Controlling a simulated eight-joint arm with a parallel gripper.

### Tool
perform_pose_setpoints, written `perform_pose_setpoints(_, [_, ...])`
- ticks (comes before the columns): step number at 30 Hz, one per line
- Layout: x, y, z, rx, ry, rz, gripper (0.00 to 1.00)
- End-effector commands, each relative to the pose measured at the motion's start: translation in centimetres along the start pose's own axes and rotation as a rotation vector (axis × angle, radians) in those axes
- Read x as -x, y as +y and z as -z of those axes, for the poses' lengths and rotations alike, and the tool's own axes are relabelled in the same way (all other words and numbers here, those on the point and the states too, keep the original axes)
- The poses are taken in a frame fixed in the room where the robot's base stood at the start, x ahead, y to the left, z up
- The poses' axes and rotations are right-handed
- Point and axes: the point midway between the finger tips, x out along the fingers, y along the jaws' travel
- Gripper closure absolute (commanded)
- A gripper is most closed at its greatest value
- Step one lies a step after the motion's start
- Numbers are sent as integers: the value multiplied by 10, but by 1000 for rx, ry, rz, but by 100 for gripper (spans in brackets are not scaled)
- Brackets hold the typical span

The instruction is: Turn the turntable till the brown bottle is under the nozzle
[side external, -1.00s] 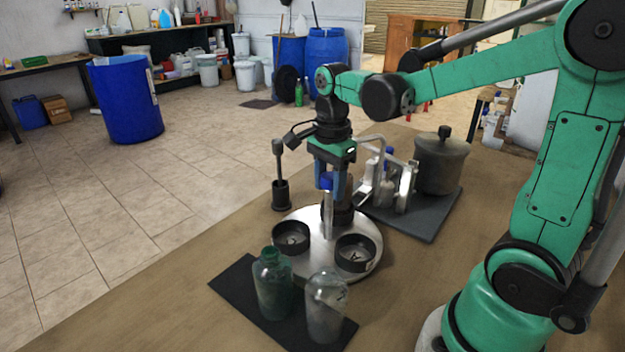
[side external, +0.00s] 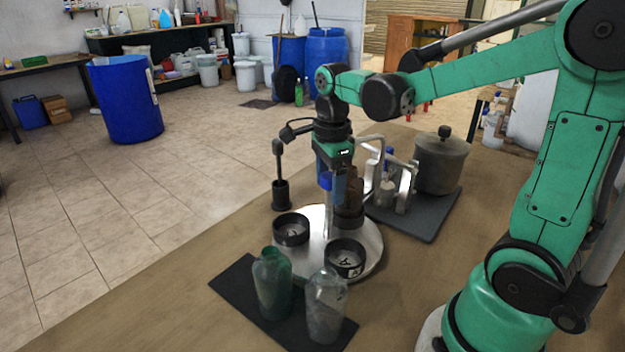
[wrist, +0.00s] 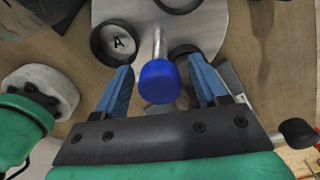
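The turntable (side external: 315,262) is a metal disc with black ring holders (side external: 291,230) and a central post under a blue knob (side external: 326,181). The brown bottle (side external: 351,197) stands upright at the back right of the disc, partly behind my gripper. A pale metal frame with a bent pipe (side external: 372,140), seemingly the nozzle stand, is just behind it. I cannot tell whether the bottle is directly under the nozzle. My gripper (wrist: 160,72) is pointed down around the knob. In the wrist view, the knob (wrist: 159,83) sits between the blue fingers, with a gap visible on each side.
A green bottle (side external: 271,285) and a clear bottle (side external: 325,305) stand on a dark mat (side external: 237,285) in front of the turntable. A lidded pot (side external: 442,163) is at the back right. A dark upright tool (side external: 280,193) stands at the left.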

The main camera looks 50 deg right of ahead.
Motion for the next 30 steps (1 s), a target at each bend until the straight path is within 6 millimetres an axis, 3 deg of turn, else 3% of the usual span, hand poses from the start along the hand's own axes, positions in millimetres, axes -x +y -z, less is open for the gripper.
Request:
perform_pose_setpoints(5, [7, 0, 0, 1, -1, 0, 34])
perform_pose_setpoints(21, [65, 0, 0, 1, -1, 0, 34])
perform_pose_setpoints(30, [70, 0, 0, 1, -1, 0, 34])
